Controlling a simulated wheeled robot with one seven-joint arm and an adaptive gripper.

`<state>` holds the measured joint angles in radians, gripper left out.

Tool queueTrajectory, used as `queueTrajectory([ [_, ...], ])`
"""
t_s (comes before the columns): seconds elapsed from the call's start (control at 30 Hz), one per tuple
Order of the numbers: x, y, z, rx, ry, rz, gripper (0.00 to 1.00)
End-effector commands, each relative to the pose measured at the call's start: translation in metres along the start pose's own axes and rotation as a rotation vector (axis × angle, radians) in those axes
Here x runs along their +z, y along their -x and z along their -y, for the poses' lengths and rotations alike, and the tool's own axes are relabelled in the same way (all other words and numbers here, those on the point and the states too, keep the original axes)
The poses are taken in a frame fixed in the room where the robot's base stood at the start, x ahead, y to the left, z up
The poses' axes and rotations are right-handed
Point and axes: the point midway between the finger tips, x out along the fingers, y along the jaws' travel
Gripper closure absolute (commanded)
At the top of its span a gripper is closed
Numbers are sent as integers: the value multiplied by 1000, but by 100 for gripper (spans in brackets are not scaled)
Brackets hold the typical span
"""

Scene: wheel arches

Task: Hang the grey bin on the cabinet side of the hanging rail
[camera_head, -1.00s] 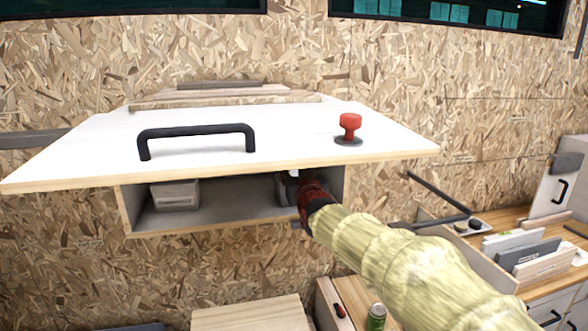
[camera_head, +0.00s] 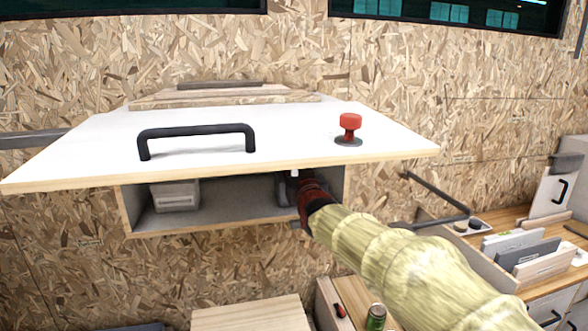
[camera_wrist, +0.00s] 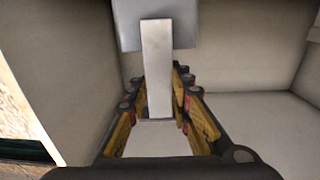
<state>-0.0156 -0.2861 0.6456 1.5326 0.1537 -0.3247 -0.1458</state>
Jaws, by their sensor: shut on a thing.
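My gripper (camera_wrist: 158,110) is inside the open wall cabinet, near its right end. In the wrist view its fingers are shut on a pale grey strip (camera_wrist: 157,55), which joins a blue-grey block (camera_wrist: 155,20) at the top. I cannot tell whether this piece belongs to the grey bin. In the head view the wrist (camera_head: 313,193) hides most of what it holds. A grey box (camera_head: 175,196), which may be a bin, sits at the left end of the cabinet (camera_head: 235,221). A dark bar (camera_head: 438,190) on the wall at right may be the hanging rail.
The raised white cabinet door (camera_head: 290,150) juts out above my gripper, with a black handle (camera_head: 197,129) and a red knob (camera_head: 350,122). A wooden desk (camera_head: 487,222) with file holders (camera_head: 530,252) is at right. A green can (camera_head: 376,317) stands low, below my arm.

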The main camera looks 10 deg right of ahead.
Motion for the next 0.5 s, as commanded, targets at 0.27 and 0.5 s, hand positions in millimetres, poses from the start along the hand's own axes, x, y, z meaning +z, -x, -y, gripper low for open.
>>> queueTrajectory([
  [0.27,-6,0,0,0,0,-2,100],
  [0.5,-17,0,0,0,0,-1,100],
])
